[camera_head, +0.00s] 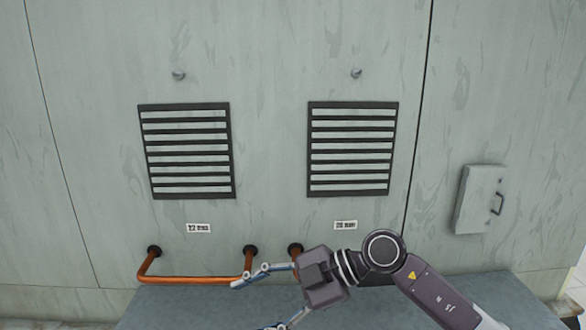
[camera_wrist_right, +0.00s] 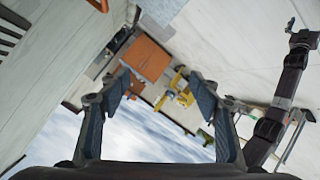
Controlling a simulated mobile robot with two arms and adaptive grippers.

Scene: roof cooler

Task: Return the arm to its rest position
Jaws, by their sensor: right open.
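My right arm comes in from the lower right in the head view, bent at the elbow, in front of the cabinet wall (camera_head: 270,60). Its gripper (camera_head: 253,306) is open and points left, low over the grey ledge (camera_head: 170,308). It overlaps part of the copper pipes (camera_head: 190,280) in the picture; I cannot tell whether it touches them. In the wrist view the two fingers of the right gripper (camera_wrist_right: 160,88) stand wide apart with nothing held between them. My left gripper is not in the head view.
The cabinet carries two louvred vents (camera_head: 190,150) (camera_head: 352,150), small labels below them, and a grey box (camera_head: 480,199) with a handle at right. In the wrist view, an orange-brown panel (camera_wrist_right: 146,58) and yellow objects (camera_wrist_right: 178,90) are far beyond the fingers.

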